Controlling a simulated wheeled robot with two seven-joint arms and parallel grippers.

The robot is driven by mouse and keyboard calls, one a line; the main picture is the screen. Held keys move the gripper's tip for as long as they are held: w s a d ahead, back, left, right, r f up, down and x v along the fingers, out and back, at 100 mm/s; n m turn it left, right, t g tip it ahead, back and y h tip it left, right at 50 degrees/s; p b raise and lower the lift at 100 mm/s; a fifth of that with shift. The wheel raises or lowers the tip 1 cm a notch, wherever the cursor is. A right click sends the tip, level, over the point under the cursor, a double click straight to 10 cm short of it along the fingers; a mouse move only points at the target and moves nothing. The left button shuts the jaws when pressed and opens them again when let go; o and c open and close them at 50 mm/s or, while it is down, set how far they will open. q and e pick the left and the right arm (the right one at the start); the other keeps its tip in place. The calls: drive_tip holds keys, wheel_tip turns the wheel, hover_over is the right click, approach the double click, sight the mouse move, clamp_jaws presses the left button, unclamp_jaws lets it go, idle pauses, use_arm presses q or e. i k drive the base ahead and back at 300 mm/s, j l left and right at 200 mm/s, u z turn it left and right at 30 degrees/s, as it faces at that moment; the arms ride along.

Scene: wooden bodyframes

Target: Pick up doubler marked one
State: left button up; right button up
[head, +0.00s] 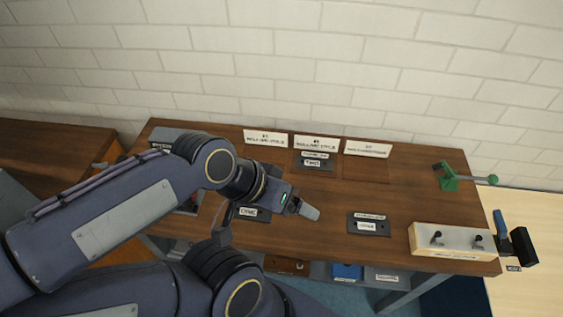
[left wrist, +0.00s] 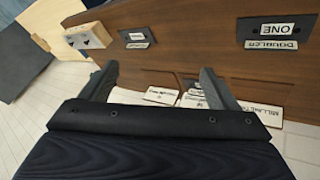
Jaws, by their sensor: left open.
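The doubler marked ONE is a dark flat plate with white labels. It lies on the wooden bench, left of centre in the head view (head: 250,213), partly hidden by my arm. In the left wrist view, which looks upside down, it is at the upper right (left wrist: 252,42). My left gripper (head: 304,208) is above the bench, to the right of this doubler in the head view. In the left wrist view my left gripper (left wrist: 158,88) has its two fingers wide apart, with nothing held between them. My right gripper does not show.
A plate marked TWO (head: 314,168) lies at the back, below white signs (head: 316,142). Another dark plate (head: 369,232) lies to the right. A pale block with knobs (head: 452,240) and a green clamp (head: 449,180) stand at the right. A brick wall bounds the back.

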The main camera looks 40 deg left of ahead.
sight(255, 212)
drive_tip(key=u, duration=0.4)
drive_tip(key=j+u, duration=0.1)
drive_tip(key=u, duration=0.25)
drive_tip(key=j+u, duration=0.1)
drive_tip(key=u, duration=0.7)
drive_tip(key=k, duration=0.45)
drive_tip(key=k+l+u, duration=0.1)
drive_tip(key=u, duration=1.4)
drive_tip(key=k+l+u, duration=0.1)
drive_tip(key=l, duration=0.3)
drive_tip(key=k+l+u, duration=0.15)
drive_tip(key=l, duration=0.25)
